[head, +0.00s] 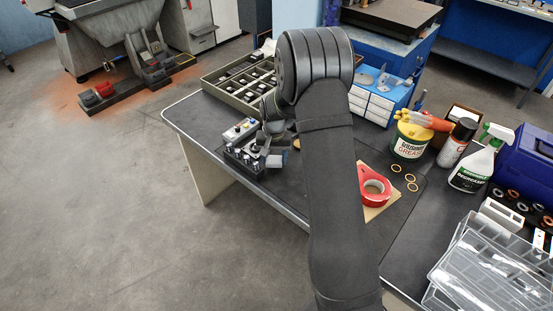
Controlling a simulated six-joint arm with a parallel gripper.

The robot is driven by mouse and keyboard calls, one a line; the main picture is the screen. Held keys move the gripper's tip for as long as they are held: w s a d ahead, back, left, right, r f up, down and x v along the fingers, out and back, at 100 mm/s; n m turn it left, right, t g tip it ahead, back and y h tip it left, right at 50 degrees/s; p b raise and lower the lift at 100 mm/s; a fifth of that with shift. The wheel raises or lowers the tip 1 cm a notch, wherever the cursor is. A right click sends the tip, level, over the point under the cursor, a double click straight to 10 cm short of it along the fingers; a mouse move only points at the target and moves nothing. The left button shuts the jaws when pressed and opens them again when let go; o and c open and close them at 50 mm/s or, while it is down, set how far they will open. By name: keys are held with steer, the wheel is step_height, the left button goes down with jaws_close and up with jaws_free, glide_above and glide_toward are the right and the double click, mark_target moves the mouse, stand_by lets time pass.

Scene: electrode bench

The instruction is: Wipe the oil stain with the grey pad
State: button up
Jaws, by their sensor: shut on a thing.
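My gripper (272,138) is low over the left part of the dark bench top, beside the black block with knobs. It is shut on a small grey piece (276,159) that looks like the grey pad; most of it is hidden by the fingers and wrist. I cannot tell whether the pad touches the bench top. No oil stain can be made out on the dark surface; my arm covers much of the middle of the bench.
A compartment tray (222,87) lies behind the gripper. A black block with knobs (240,158) stands close left. Right of my arm are red tape (376,187), a grease tin (409,141), a spray bottle (478,160) and clear plastic boxes (485,268). The bench's front edge is near.

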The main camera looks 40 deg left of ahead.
steer(key=shift+r, duration=3)
